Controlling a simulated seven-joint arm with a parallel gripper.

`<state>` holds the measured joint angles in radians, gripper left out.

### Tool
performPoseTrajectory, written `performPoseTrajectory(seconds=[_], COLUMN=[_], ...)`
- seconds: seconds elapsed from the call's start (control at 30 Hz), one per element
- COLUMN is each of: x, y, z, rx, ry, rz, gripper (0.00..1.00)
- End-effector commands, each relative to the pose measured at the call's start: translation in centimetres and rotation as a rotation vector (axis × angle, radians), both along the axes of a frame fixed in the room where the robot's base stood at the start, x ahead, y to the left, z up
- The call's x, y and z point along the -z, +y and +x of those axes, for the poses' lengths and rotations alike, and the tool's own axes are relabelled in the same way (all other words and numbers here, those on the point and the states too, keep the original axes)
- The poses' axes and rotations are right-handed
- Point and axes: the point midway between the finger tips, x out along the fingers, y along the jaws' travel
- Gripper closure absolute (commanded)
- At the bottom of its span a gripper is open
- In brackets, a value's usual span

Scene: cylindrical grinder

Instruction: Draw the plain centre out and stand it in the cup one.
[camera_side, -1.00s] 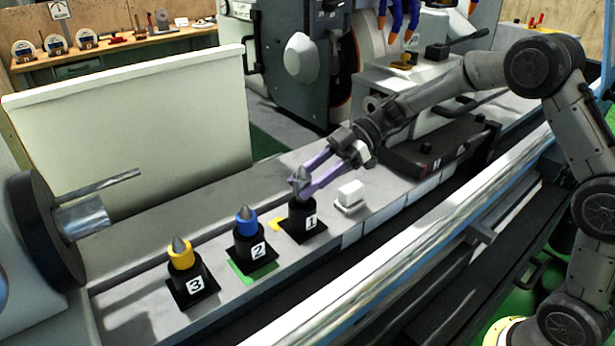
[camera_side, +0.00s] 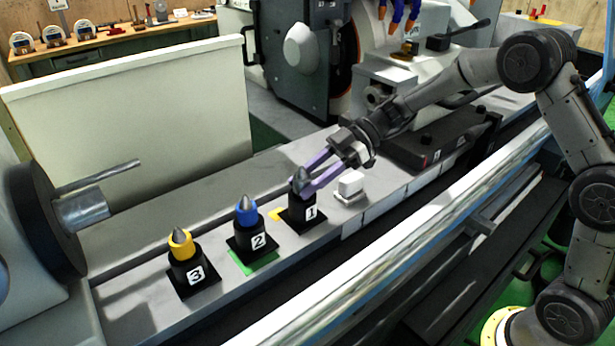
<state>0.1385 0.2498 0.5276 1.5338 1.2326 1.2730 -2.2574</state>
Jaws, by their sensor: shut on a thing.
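The plain centre (camera_side: 300,176), dark grey with a pointed tip, stands upright at the mouth of the black cup marked 1 (camera_side: 297,214). My gripper (camera_side: 303,186) has its purple fingers shut on the centre just above this cup. The fingers hide part of the centre and the cup's rim. How deep the centre sits, and whether it rests on the cup's bottom, I cannot tell.
The cup marked 2 (camera_side: 250,245) holds a blue-collared centre (camera_side: 246,214). The cup marked 3 (camera_side: 188,272) holds a yellow-collared centre (camera_side: 180,243). A small white block (camera_side: 350,184) lies right of cup 1. A spindle (camera_side: 82,212) juts out at the left.

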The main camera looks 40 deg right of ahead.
Motion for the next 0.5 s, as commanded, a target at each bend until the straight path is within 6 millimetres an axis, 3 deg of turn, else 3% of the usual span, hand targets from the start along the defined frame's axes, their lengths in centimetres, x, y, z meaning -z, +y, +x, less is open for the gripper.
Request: performPoseTrajectory(seconds=[0.17,0.2,0.37,0.5], x=[0.24,0.24,0.27,0.32], y=[0.01,0.01,0.01,0.00], z=[0.05,0.06,0.04,0.02], rx=[0.001,0.000,0.000,0.000], ry=[-0.004,-0.005,-0.003,-0.002], rz=[0.001,0.001,0.001,0.001], gripper=[1.00,0.53,0.24,0.22])
